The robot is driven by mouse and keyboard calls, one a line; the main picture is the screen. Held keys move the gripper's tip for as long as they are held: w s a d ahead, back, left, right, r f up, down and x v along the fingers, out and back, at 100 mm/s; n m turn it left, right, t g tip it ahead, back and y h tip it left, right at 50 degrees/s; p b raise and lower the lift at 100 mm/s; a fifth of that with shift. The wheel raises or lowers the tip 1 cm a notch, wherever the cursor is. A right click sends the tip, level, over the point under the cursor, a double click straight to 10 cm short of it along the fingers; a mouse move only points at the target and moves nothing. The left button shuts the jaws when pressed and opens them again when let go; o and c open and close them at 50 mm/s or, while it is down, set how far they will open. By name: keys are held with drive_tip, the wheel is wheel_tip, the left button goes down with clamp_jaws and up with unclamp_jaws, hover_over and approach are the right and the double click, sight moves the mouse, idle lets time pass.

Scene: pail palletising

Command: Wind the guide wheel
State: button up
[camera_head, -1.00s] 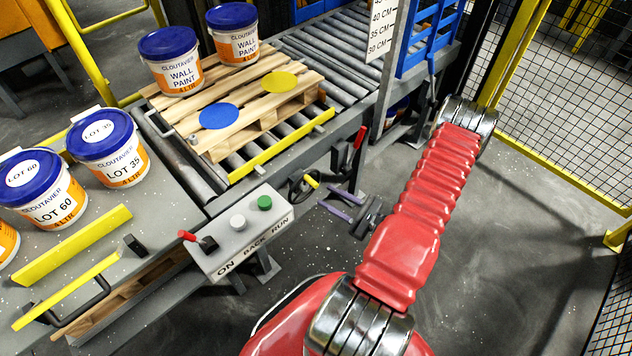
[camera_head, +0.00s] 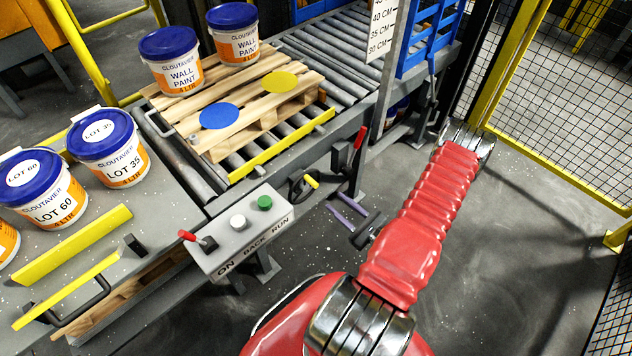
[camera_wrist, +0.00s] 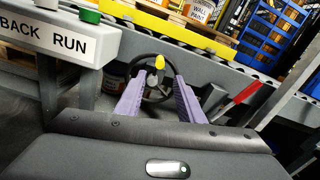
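The guide wheel is a black handwheel (camera_head: 297,190) with a yellow knob (camera_head: 312,181), under the front edge of the roller conveyor. The handwheel also shows in the wrist view (camera_wrist: 137,72), upper middle, with the yellow knob (camera_wrist: 159,62) on its upper right rim. My gripper (camera_head: 338,203) has two purple fingers and sits to the right of the wheel and a little lower in the head view. In the wrist view my gripper (camera_wrist: 160,84) is open, its fingers apart on either side of the knob's line. Nothing is held; the fingers appear short of the wheel.
A red lever (camera_head: 360,137) stands right of the wheel. A control box (camera_head: 238,232) with buttons is to the left. A pallet (camera_head: 255,118) with two paint pails rests on the rollers. A height-scale post (camera_head: 381,85) rises behind. Open floor lies to the right, before a mesh fence.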

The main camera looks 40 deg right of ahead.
sight(313, 184)
drive_tip(key=w, duration=1.2)
drive_tip(key=shift+w+a, duration=0.15)
drive_tip(key=shift+c, duration=0.4)
clamp_jaws()
